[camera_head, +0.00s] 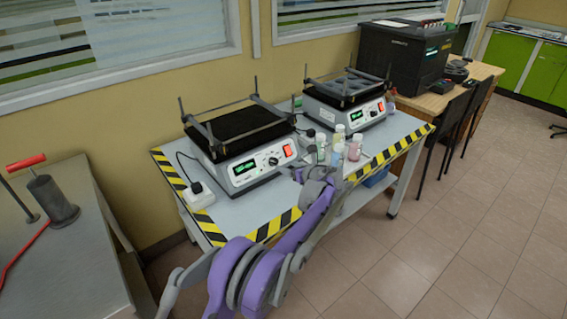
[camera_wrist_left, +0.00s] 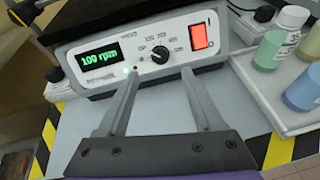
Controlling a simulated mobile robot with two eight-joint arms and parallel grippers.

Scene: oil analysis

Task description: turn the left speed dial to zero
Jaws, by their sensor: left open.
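The left shaker (camera_head: 238,178) stands on the table with a black platform on top. Its black speed dial (camera_head: 273,161) sits on the front panel between the green display and the red switch. In the left wrist view the dial (camera_wrist_left: 160,54) has a scale of marks around it, and the display (camera_wrist_left: 101,58) reads 100 rpm. My left gripper (camera_wrist_left: 160,74) is open and empty, its fingers pointing at the panel on either side of and just below the dial. It does not appear to touch the dial. My right gripper is not in view.
Several small bottles (camera_head: 338,139) stand right of the left shaker; the wrist view shows some in a white tray (camera_wrist_left: 262,108). A second shaker (camera_head: 345,112) stands farther right. A white power socket (camera_head: 199,196) lies at left. Striped tape (camera_head: 275,226) edges the table.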

